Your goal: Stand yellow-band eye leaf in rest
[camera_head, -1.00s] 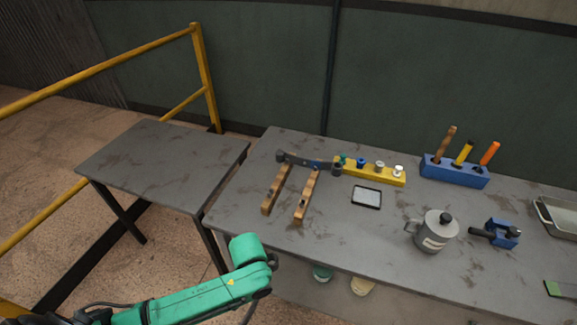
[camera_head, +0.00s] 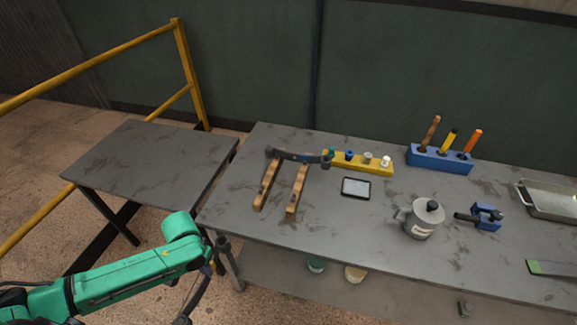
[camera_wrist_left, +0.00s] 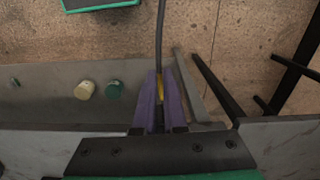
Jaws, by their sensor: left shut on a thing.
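My left gripper (camera_wrist_left: 160,108) is shut on a dark, curved eye leaf (camera_wrist_left: 160,35) with a yellow band (camera_wrist_left: 160,88) between the purple fingers. In the head view the leaf (camera_head: 201,290) hangs steeply at the lower left, before the bench's front left corner, its eye end up. My left gripper's fingers are mostly hidden there behind my green arm. The wooden rest (camera_head: 266,186) has two notched rails on the bench. Another dark eye leaf (camera_head: 285,154) with a small blue mark lies across the rails' far ends. My right gripper is out of view.
On the bench (camera_head: 330,225) stand a yellow block (camera_head: 375,168) with knobs, a flat device (camera_head: 356,188), a grey can (camera_head: 420,220), a blue clamp (camera_head: 487,217) and a blue tool holder (camera_head: 440,159). A lower table (camera_head: 150,160) and yellow railing (camera_head: 90,70) are left. Pots (camera_head: 316,264) sit on the shelf below.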

